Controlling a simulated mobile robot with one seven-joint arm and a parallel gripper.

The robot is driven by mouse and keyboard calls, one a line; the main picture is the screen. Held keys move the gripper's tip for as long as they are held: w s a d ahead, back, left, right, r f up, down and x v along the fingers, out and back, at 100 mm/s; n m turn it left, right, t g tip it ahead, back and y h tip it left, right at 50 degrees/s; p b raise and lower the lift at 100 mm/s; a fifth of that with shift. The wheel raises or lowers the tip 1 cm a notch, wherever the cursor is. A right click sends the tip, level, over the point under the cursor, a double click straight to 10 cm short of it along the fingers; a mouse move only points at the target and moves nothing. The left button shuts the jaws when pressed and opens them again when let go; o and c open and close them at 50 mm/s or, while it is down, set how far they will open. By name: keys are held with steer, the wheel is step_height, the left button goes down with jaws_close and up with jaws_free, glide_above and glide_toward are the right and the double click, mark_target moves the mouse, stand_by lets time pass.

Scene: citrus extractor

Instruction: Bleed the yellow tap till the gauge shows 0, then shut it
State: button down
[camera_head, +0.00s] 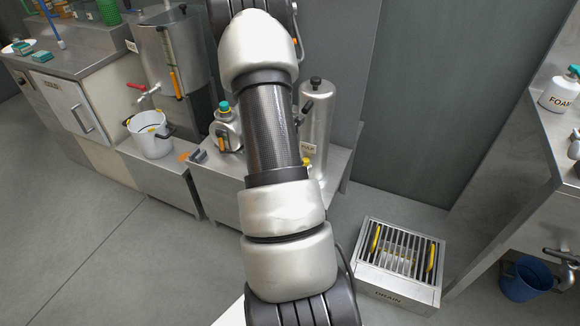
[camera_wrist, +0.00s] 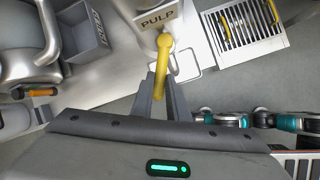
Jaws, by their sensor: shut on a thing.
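The yellow tap (camera_wrist: 165,45) shows in the wrist view just below the PULP plate (camera_wrist: 158,20). Its bent yellow lever runs down between the fingers of my gripper (camera_wrist: 161,82), which is shut on it. In the head view only a small yellow bit of the tap (camera_head: 307,161) shows beside my arm, low on the steel PULP cylinder (camera_head: 319,118). My gripper is hidden behind my arm there. I cannot make out a gauge dial or its reading in either view.
A slotted DRAIN box (camera_head: 398,295) with yellow handles stands on the floor at the right; its grate (camera_wrist: 243,30) shows in the wrist view. A grey open tray (camera_wrist: 88,35) lies left of the tap. A pot (camera_head: 151,143) stands left on the low bench. A blue bucket (camera_head: 524,280) is far right.

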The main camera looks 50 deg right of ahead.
steer(key=c, duration=1.7)
jaws_free()
steer(key=p+v, duration=0.7)
steer(key=v, duration=1)
steer(key=shift+r+p, duration=0.2)
steer(key=shift+p, duration=0.1)
steer(key=shift+a+r, duration=0.1)
